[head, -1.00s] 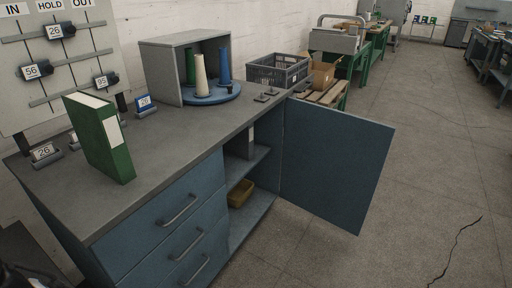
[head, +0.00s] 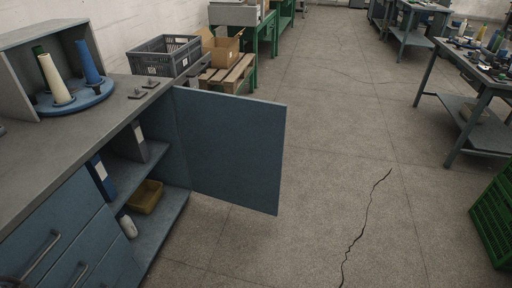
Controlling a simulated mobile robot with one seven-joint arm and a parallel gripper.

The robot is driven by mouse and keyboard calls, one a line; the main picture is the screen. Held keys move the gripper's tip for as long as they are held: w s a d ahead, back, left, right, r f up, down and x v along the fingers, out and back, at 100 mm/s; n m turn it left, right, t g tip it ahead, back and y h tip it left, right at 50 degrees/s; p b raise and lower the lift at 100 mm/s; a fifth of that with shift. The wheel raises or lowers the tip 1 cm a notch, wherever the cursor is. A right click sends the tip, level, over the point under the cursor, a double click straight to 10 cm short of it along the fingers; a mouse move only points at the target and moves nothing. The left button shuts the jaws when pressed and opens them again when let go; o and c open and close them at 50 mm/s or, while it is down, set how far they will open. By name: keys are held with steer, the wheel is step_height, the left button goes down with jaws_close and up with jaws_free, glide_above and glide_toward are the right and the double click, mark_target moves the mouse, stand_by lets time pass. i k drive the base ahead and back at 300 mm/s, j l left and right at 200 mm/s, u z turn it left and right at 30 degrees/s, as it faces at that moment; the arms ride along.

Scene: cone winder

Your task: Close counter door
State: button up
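The blue counter door (head: 232,145) stands wide open in the head view, hinged at the far end of the counter and sticking out over the floor. The grey-topped counter (head: 75,135) fills the left side. Its open cupboard shows shelves with a blue binder (head: 102,177), a grey binder (head: 138,142), a yellow bin (head: 145,196) and a white object (head: 128,227). Drawers (head: 62,240) with bar handles sit on the near side of the cupboard. My gripper is not in view.
The floor (head: 320,180) right of the door is clear, with a long crack. A green crate (head: 495,215) stands at the right edge, below a cluttered workbench (head: 470,75).

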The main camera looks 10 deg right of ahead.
mark_target(233, 145)
steer(key=i+l+z, duration=0.3)
steer(key=z, duration=0.15)
steer(key=i+l+z, duration=0.6)
steer(key=i+z, duration=0.6)
steer(key=i, duration=0.15)
steer(key=i+l+u, duration=0.1)
steer(key=i+u, duration=0.2)
steer(key=i, duration=0.25)
steer(key=i+l+u, duration=0.3)
steer(key=i, duration=0.2)
steer(key=i+u, duration=0.2)
steer(key=u, duration=0.25)
steer(key=i+l+u, duration=0.1)
steer(key=u, duration=0.4)
steer(key=i+l+u, duration=0.2)
steer(key=u, duration=0.25)
steer(key=i+l+u, duration=0.25)
steer(key=u, duration=0.2)
steer(key=i+l+u, duration=0.1)
steer(key=l+u, duration=0.2)
steer(key=u, duration=0.15)
steer(key=i+l+u, duration=0.15)
steer(key=l+u, duration=0.3)
steer(key=i+l+u, duration=0.1)
steer(key=l+u, duration=0.15)
steer(key=u, duration=0.25)
steer(key=l+u, duration=0.4)
steer(key=l, duration=0.25)
steer(key=k+z, duration=0.25)
steer(key=k, duration=0.35)
